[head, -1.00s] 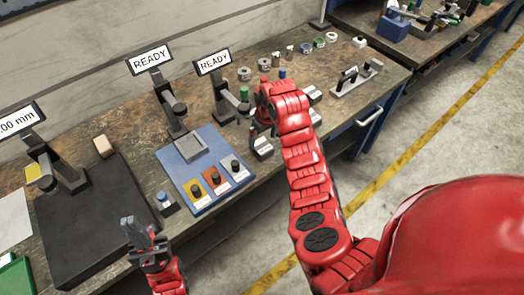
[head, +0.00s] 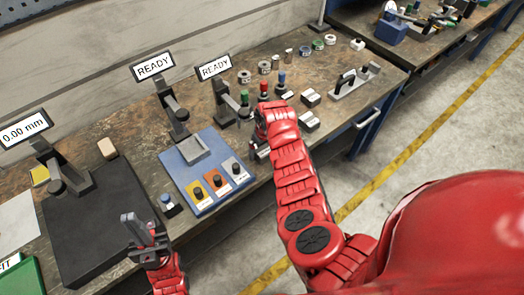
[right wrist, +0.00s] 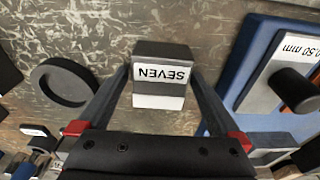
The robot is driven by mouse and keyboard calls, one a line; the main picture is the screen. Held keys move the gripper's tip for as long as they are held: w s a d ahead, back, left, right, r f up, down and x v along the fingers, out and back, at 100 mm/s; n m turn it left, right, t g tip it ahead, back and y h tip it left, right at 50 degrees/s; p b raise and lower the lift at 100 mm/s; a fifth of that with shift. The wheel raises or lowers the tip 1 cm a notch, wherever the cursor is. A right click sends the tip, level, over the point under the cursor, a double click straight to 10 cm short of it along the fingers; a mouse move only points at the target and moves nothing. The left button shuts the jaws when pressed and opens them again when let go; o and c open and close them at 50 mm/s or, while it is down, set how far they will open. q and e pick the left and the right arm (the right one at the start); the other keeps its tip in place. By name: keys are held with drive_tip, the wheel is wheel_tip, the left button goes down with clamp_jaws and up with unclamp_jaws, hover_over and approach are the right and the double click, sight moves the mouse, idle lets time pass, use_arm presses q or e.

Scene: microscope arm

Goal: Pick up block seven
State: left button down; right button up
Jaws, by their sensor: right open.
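Block seven (right wrist: 162,72) is a dark block with a white label reading SEVEN, upside down in the right wrist view. It rests on the worn bench top. My right gripper (right wrist: 162,85) is open, with one finger on each side of the block, and small gaps seem to show beside it. In the head view my right gripper (head: 260,142) is low over the bench, right of the blue tray, and mostly hides the block. My left gripper (head: 144,238) hangs near the front edge by the black slab; its finger gap is unclear.
The blue tray (head: 180,172) with yellow, orange and grey knobbed plates lies just left of my right gripper. A dark ring (right wrist: 65,88) lies on the block's other side. Red- and blue-topped pieces and label blocks (head: 310,97) stand behind and right.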

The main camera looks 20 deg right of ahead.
clamp_jaws()
idle(0.4)
drive_tip(key=shift+w+r, duration=0.1)
